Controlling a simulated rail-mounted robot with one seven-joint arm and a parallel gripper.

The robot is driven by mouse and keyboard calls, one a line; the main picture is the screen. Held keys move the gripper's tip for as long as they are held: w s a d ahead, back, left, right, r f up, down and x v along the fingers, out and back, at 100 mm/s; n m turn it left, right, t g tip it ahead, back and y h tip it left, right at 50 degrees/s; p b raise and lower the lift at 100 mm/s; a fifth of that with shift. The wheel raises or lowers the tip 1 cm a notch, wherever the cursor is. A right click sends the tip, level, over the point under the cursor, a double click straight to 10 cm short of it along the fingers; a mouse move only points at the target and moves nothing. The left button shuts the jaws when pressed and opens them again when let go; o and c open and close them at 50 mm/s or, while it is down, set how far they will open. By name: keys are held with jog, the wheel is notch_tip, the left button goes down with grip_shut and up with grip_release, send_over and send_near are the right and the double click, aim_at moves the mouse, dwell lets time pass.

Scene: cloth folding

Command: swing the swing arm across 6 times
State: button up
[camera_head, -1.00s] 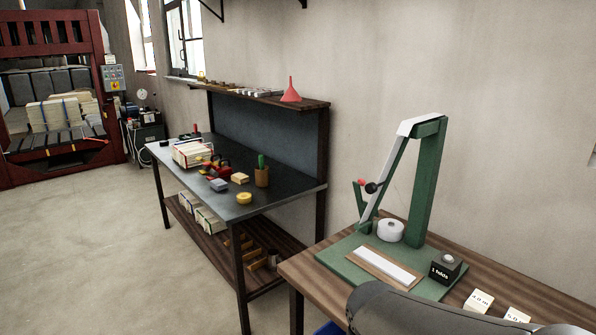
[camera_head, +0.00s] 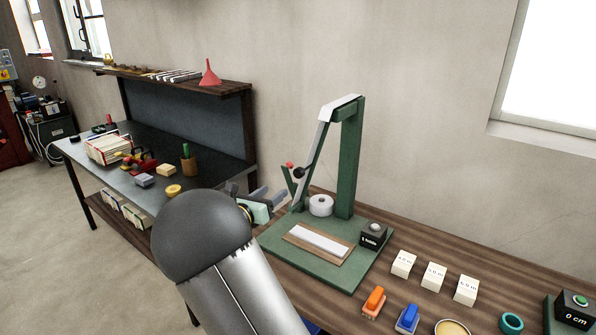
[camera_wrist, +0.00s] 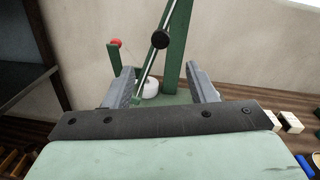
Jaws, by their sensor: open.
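The swing arm (camera_head: 318,140) is a pale bar hanging at a slant from the top of a green post (camera_head: 350,160). A black knob (camera_head: 299,172) sits on its lower part; the knob also shows in the wrist view (camera_wrist: 160,39). A short green post with a red tip (camera_head: 289,165) stands to the left of the knob. My gripper (camera_head: 274,198) is open and empty, to the left of the stand and below the knob. In the wrist view, the knob appears above and between my two fingers (camera_wrist: 163,82), apart from them.
A white roll (camera_head: 320,205) and a white strip on a board (camera_head: 318,241) lie on the green base. A black counter box (camera_head: 373,235) stands at its right. White blocks (camera_head: 434,277) and staplers (camera_head: 407,318) lie farther right. A dark workbench (camera_head: 215,174) is at the left.

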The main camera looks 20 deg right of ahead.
aim_at(297, 175)
jog(key=p+x, duration=0.3)
jog(key=x, duration=1.1)
jog(key=shift+w+d, duration=0.2)
jog(key=shift+d, duration=0.1)
